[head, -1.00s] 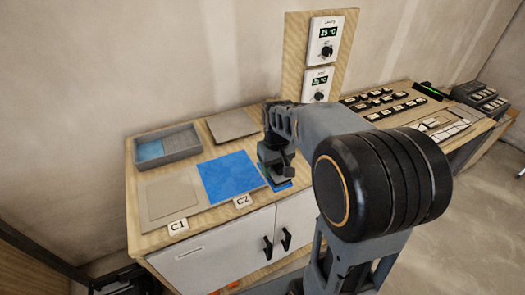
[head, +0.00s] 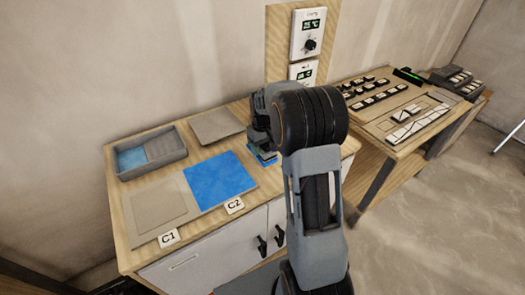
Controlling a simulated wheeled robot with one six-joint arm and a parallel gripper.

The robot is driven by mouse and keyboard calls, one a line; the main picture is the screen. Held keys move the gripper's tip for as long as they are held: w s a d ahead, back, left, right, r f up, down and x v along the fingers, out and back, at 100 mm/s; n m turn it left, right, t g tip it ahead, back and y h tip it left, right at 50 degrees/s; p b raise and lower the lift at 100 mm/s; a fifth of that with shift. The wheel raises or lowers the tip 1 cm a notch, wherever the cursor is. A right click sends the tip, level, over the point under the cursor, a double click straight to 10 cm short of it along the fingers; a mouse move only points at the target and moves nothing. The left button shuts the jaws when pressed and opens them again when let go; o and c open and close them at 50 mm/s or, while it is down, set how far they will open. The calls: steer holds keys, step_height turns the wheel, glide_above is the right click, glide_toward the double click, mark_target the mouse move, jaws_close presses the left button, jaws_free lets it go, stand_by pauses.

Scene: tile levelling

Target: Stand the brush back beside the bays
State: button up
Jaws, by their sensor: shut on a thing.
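Two square bays lie side by side on the wooden bench, labelled C1 and C2. Bay C1 (head: 150,215) is bare grey-beige. Bay C2 (head: 220,181) is covered in blue. My gripper (head: 262,142) is at the right of C2, low over the bench top, pointing down and partly hidden by my arm. It is shut on what I take to be the brush (head: 263,152), a small grey block with blue at its lower part. Most of the brush is hidden, so I cannot tell whether it touches the bench.
A grey tray (head: 138,171) with blue in its left part stands behind C1. A flat grey slab (head: 216,125) lies behind C2. Thermostat panels (head: 309,32) are on the wall board behind. A second table (head: 400,150) with controls stands at right.

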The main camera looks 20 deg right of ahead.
mark_target(263, 152)
steer(key=shift+w+d+f, duration=0.25)
steer(key=shift+w+f, duration=0.25)
steer(key=shift+f, duration=1.65)
steer(key=shift+f, duration=0.15)
steer(key=o, duration=1.1)
